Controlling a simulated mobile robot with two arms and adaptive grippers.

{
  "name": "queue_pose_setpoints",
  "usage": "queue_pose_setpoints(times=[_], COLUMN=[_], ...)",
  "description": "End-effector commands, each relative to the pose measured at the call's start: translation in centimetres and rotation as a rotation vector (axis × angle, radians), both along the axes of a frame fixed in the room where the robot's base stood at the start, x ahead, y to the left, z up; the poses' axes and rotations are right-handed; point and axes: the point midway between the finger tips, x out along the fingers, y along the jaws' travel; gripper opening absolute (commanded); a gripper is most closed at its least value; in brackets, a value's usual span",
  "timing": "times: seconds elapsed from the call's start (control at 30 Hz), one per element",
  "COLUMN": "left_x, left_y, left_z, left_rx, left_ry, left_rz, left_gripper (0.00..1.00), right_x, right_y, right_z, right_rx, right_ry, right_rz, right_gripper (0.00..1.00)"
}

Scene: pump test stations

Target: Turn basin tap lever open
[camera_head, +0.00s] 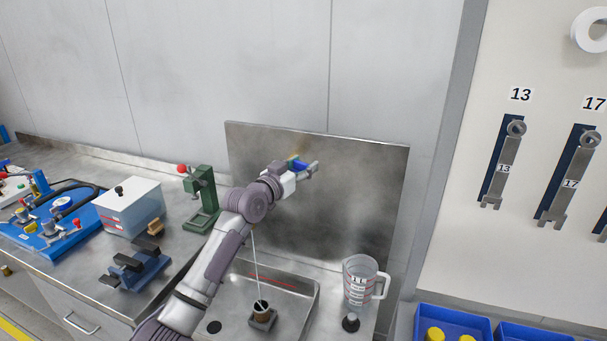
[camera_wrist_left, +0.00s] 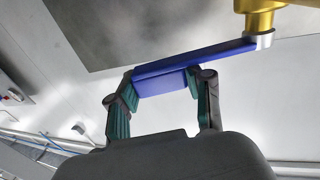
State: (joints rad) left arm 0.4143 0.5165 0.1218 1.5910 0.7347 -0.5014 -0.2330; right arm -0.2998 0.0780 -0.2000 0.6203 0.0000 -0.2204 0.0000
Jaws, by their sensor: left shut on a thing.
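The tap's blue lever (camera_wrist_left: 185,66) shows in the left wrist view, a long flat bar joined at its right end to the brass tap body (camera_wrist_left: 265,18). My left gripper (camera_wrist_left: 165,88) has its two fingers on either side of the lever's wide part and is shut on it. In the head view my left gripper (camera_head: 302,170) is in front of the steel splashback (camera_head: 340,205), with a bit of blue between its fingers. My arm hides most of the tap there. The steel basin (camera_head: 300,312) lies below. A thin pale line, perhaps water, runs down to a small dark cup (camera_head: 262,309) in it.
A clear measuring jug (camera_head: 358,282) stands right of the basin, with a black knob (camera_head: 350,322) in front. Spanners (camera_head: 500,165) hang on the right wall above blue bins (camera_head: 455,320).

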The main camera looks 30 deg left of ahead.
Motion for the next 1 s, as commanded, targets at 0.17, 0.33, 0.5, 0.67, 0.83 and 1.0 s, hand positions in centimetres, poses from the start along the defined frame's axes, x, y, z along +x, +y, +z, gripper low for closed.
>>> queue_pose_setpoints(times=[0.17,0.33,0.5,0.67,0.83,1.0], left_x=[-0.1,-0.1,-0.1,-0.1,-0.1,-0.1], left_y=[0.0,0.0,0.0,0.0,0.0,0.0], left_z=[0.2,0.2,0.1,0.1,0.2,2.2], left_rx=[0.000,0.000,0.000,0.000,0.000,0.003], left_ry=[-0.001,0.000,0.001,0.002,0.002,-0.001], left_rz=[-0.007,-0.006,-0.006,-0.007,-0.007,-0.006], left_gripper=[0.00,0.00,0.77,0.77,0.77,0.77], right_x=[0.0,0.0,0.0,0.0,0.0,0.0], right_y=[0.0,0.0,0.0,0.0,-0.5,-0.3], right_z=[-0.1,-0.1,-0.1,-0.1,-0.1,-0.1], right_rx=[0.000,0.000,0.000,0.000,-0.005,-0.004], right_ry=[0.000,0.000,0.000,0.000,0.000,0.000], right_rz=[0.000,0.000,0.000,0.000,0.003,0.002], right_gripper=[1.00,1.00,1.00,1.00,1.00,1.00])
